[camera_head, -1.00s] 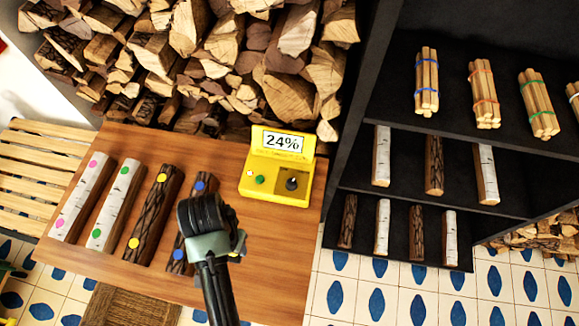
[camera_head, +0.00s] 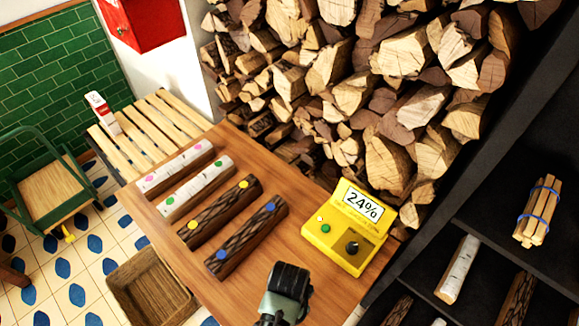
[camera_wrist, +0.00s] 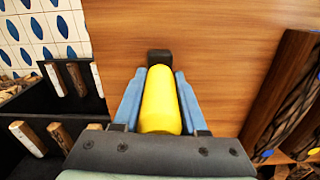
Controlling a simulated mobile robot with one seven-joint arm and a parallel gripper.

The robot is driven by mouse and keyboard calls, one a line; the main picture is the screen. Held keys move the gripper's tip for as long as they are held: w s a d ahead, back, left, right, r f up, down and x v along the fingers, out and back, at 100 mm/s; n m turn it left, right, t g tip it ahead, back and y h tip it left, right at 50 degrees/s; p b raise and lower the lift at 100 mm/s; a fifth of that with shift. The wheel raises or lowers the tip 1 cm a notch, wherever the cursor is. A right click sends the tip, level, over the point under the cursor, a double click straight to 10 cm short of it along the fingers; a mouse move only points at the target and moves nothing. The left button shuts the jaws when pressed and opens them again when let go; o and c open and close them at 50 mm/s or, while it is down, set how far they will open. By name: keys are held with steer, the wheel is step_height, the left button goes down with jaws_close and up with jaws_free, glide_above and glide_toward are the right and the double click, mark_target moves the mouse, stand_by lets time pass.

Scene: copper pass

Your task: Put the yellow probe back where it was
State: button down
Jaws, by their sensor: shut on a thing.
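The yellow probe (camera_wrist: 160,103) is held between the two blue fingers of my gripper (camera_wrist: 160,82) in the wrist view. A dark block shows at its far end. The probe is hidden in the head view, where my gripper (camera_head: 286,286) is over the wooden table, right of the blue-dotted log and nearer than the meter. The yellow meter (camera_head: 318,233) stands at the table's right side. Its screen reads 24%, and it has a green button and a dark panel with a round black part.
Several logs with coloured dots, such as the blue-dotted dark log (camera_head: 247,240), lie on the table (camera_head: 285,178) left of my gripper. Stacked firewood (camera_head: 350,95) is behind.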

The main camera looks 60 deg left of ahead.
steer(key=shift+f, duration=0.55)
steer(key=shift+c, duration=2.2)
jaws_free()
steer(key=shift+f, duration=0.15)
